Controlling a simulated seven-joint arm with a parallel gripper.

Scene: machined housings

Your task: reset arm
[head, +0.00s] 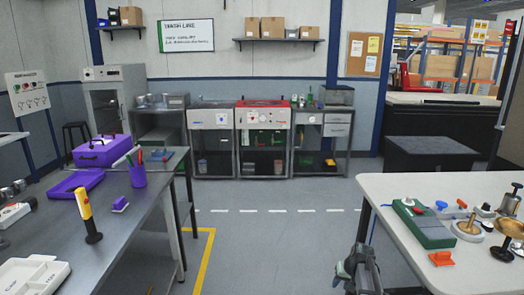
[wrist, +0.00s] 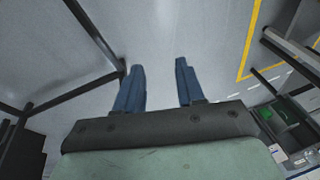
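My gripper (head: 350,272) hangs low between the two tables, beside the left edge of the white table in the head view. In the wrist view my gripper (wrist: 159,84) points down at the grey floor. Its two blue fingers stand wide apart with only floor between them. It is open and empty. It touches nothing that I can see.
A white table (head: 400,188) on the right bears a green fixture (head: 424,224) and several small parts. A metal bench (head: 140,232) on the left bears a purple case (head: 102,150) and tools. The floor (head: 270,245) between them is clear.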

